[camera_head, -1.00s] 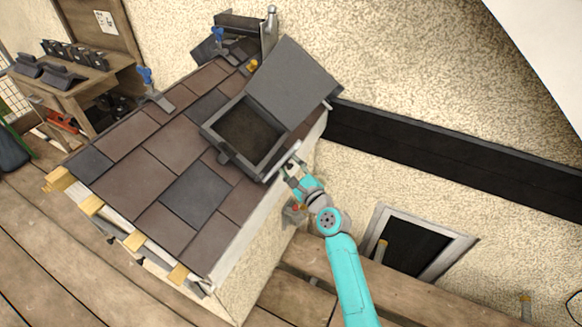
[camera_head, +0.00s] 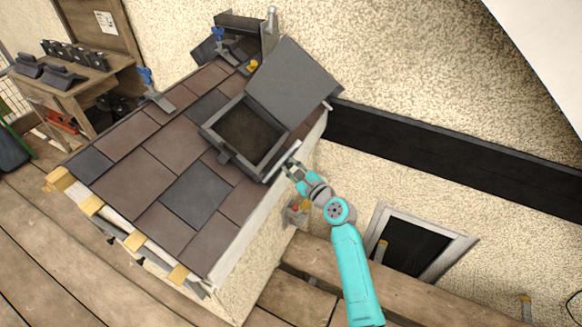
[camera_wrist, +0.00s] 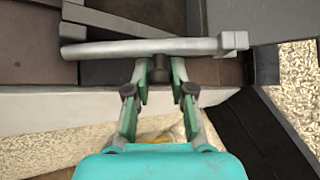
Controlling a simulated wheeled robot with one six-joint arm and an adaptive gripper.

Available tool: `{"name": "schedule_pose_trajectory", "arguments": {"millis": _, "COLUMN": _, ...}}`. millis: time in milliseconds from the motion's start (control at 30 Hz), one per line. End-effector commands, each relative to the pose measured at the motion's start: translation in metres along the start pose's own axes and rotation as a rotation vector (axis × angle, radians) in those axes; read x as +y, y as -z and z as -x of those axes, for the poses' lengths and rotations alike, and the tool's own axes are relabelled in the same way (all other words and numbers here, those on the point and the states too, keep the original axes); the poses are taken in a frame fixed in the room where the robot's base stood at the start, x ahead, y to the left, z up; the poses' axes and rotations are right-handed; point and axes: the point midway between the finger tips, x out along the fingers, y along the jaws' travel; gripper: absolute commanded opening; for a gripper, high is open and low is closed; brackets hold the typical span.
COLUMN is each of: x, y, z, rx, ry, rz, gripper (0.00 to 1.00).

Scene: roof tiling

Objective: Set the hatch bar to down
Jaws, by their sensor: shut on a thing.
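The hatch bar (camera_head: 276,167) is a pale silver bar along the lower right edge of the roof hatch (camera_head: 243,134). In the wrist view the bar (camera_wrist: 140,47) runs nearly level across the picture, with a square block at its right end. The hatch lid (camera_head: 294,84) stands raised, tilted back. My gripper (camera_head: 290,168) is at the bar's near side. In the wrist view its fingertips (camera_wrist: 161,72) are closed around a small dark stub just below the bar's middle. Whether the stub is part of the bar is hard to tell.
Brown and grey tiles (camera_head: 194,190) cover the roof around the hatch. A black band (camera_head: 450,155) runs along the wall at the right, above a framed wall opening (camera_head: 418,245). Blue-handled clamps (camera_head: 151,87) sit at the roof's upper left.

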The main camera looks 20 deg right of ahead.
Motion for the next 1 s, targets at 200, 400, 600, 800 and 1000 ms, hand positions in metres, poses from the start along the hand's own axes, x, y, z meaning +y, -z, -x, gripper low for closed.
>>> {"name": "schedule_pose_trajectory", "arguments": {"millis": 200, "x": 0.0, "y": 0.011, "z": -0.011, "rx": 0.001, "ry": -0.12, "rz": -0.116, "gripper": 0.0}}
{"name": "schedule_pose_trajectory", "arguments": {"millis": 400, "x": 0.004, "y": 0.019, "z": -0.019, "rx": 0.002, "ry": -0.22, "rz": -0.211, "gripper": 0.0}}
{"name": "schedule_pose_trajectory", "arguments": {"millis": 600, "x": 0.008, "y": 0.024, "z": -0.024, "rx": 0.001, "ry": -0.292, "rz": -0.279, "gripper": 0.0}}
{"name": "schedule_pose_trajectory", "arguments": {"millis": 800, "x": 0.01, "y": 0.026, "z": -0.027, "rx": 0.001, "ry": -0.328, "rz": -0.312, "gripper": 0.0}}
{"name": "schedule_pose_trajectory", "arguments": {"millis": 1000, "x": 0.011, "y": 0.027, "z": -0.027, "rx": 0.001, "ry": -0.337, "rz": -0.322, "gripper": 0.0}}
